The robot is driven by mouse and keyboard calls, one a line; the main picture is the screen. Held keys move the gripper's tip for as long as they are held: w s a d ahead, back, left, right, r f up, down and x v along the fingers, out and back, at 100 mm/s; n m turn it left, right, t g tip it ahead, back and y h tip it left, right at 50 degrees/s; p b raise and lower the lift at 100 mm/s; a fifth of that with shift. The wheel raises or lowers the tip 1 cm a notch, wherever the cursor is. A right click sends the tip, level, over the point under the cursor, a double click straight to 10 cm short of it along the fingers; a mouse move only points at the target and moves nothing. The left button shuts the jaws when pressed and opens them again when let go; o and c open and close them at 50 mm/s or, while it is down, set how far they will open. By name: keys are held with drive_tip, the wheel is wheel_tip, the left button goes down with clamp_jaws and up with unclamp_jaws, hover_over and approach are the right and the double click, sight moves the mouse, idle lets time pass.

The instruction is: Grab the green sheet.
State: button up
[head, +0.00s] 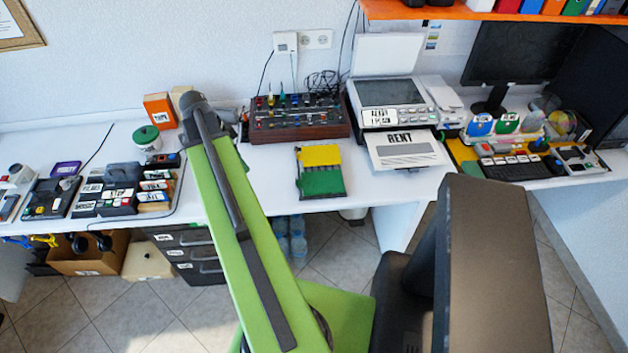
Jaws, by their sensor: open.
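A green sheet (323,183) lies on the white desk, in the front part of a small dark tray. A yellow sheet (319,156) lies directly behind it in the same tray. The green sheet looks flat, and its top is uncovered. My green arm link rises from the bottom of the head view to the left of the sheets, with its dark upper end over the desk. I cannot make out my gripper's fingers in this view. Nothing of mine visibly touches the green sheet.
A printer (388,100) with a sign reading RENT stands right of the sheets. A brown box with knobs (297,122) stands behind them. Dark organisers (120,185) fill the left of the desk. An orange shelf (450,12) hangs above right. Bare desk lies around the sheets.

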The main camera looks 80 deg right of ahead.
drive_tip(key=s+d+r+m+g, duration=0.1)
drive_tip(key=s+d+m, duration=0.45)
drive_tip(key=s, duration=0.35)
drive_tip(key=b, duration=1.1)
approach(299, 184)
drive_tip(key=shift+d+f, duration=0.15)
drive_tip(key=shift+f, duration=0.55)
drive_tip(key=shift+s+f, duration=0.1)
drive_tip(key=shift+f, duration=0.05)
drive_tip(key=b+x, duration=0.5)
drive_tip(key=shift+s, duration=0.15)
drive_tip(key=shift+c, duration=0.5)
clamp_jaws()
